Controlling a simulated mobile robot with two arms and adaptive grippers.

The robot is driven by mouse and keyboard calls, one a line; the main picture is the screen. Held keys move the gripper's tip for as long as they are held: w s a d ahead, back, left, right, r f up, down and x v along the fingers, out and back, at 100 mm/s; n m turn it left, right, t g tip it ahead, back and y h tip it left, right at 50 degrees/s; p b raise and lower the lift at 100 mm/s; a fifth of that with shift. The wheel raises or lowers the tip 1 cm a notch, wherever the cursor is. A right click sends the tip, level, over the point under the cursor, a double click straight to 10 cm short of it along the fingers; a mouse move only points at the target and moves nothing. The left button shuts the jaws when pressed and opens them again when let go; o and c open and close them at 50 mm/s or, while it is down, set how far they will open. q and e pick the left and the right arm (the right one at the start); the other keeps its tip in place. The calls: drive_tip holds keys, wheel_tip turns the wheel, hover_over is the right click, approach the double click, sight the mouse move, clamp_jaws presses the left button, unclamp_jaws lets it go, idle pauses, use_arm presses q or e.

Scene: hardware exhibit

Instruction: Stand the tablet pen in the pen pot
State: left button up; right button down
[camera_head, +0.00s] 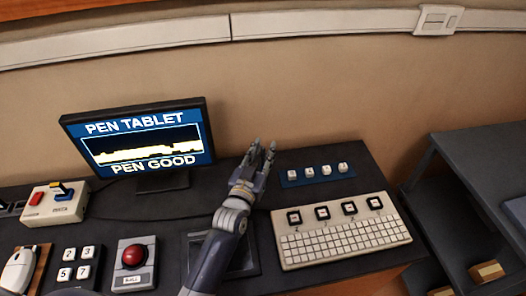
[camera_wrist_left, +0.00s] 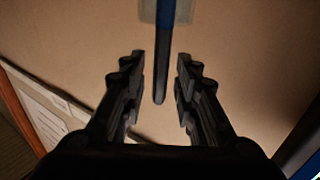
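My left gripper (camera_head: 263,152) is over the back of the dark desk, right of the monitor, fingers pointing towards the wall. In the left wrist view its two fingers (camera_wrist_left: 160,75) stand apart with a clear gap on each side of a narrow dark-and-blue strip (camera_wrist_left: 161,80). I cannot tell whether this strip is the tablet pen; neither finger visibly touches it. A dark flat tablet (camera_head: 247,258) lies on the desk, partly hidden under my left arm. I cannot make out a pen or a pen pot in the head view. My right gripper is not in view.
The monitor (camera_head: 145,140) reads "PEN TABLET" and "PEN GOOD". Right of my gripper are a blue strip of white keys (camera_head: 316,174) and a keyboard (camera_head: 340,240). A red-button box (camera_head: 134,262), a key block (camera_head: 76,266), a mouse (camera_head: 18,270) and a joystick box (camera_head: 55,203) lie left.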

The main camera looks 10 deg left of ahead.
use_arm(q)
drive_tip(key=shift+r, duration=0.2)
drive_tip(key=s+a+b, duration=0.1)
drive_tip(key=s, duration=1.1)
drive_tip(key=shift+a, duration=0.2)
